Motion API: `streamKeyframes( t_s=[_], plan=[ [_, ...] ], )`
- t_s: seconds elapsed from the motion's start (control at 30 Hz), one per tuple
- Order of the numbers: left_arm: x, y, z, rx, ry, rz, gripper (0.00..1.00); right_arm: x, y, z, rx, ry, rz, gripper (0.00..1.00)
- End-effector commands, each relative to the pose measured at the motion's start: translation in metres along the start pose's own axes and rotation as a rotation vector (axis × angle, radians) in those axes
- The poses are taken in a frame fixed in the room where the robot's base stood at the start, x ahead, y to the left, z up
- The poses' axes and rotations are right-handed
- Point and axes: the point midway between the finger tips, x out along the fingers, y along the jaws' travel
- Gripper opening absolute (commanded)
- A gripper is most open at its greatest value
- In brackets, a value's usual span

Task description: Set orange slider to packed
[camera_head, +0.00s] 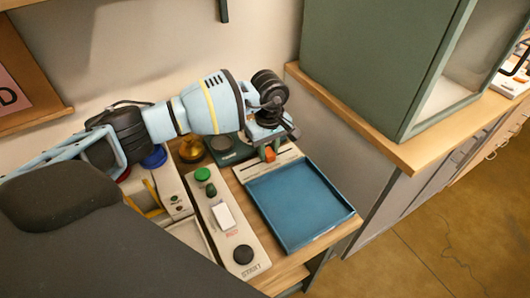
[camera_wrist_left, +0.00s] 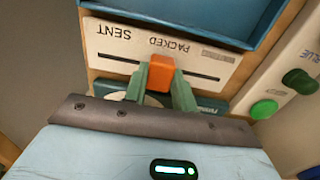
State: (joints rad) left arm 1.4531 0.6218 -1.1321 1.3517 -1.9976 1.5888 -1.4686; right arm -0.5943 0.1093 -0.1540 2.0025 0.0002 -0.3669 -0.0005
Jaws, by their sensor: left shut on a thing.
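The orange slider (camera_head: 269,155) is a small block on a cream panel (camera_head: 247,174) at the back edge of the blue tray. In the left wrist view the slider (camera_wrist_left: 161,72) sits around the middle of a dark slot, beside the printed word PACKED. SENT is printed toward the left end of the panel (camera_wrist_left: 112,48), and a fainter label lies to the right. My left gripper (camera_wrist_left: 160,86) is shut on the slider, with a green finger on each side. In the head view my left gripper (camera_head: 266,148) reaches down over it. My right gripper is not in view.
The empty blue tray (camera_head: 300,205) lies in front of the panel. A control strip (camera_head: 222,215) with a green button, a dark green knob and a black START knob stands left of it. A brass-coloured round thing (camera_head: 191,150) and a green cabinet (camera_head: 375,60) are nearby.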

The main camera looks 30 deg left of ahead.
Motion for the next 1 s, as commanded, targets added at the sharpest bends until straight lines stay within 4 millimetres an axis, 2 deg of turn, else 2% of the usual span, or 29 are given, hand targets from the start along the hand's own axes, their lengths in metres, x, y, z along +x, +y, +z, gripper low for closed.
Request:
streamKeyframes(
  t_s=[0.27,0.3,0.43,0.47,0.77,0.87,1.0],
  plan=[
    [0.001,0.000,0.000,0.000,0.001,-0.002,0.00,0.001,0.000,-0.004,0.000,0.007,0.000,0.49],
    [0.001,0.000,0.000,0.000,0.001,-0.002,0.30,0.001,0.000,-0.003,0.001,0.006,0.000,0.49],
    [0.001,0.000,0.000,0.000,0.001,-0.002,0.47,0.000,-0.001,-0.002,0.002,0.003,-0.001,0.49],
    [0.001,0.000,0.000,0.000,0.001,-0.002,0.49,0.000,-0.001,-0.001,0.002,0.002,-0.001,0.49],
    [-0.001,0.000,0.000,0.000,0.001,-0.002,0.49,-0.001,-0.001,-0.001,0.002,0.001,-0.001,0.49],
    [-0.010,0.000,0.000,0.000,0.001,0.000,0.49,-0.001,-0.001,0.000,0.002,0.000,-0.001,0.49],
    [-0.032,0.001,-0.001,0.001,0.002,0.001,0.49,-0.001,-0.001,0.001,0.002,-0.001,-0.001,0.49]
  ],
)
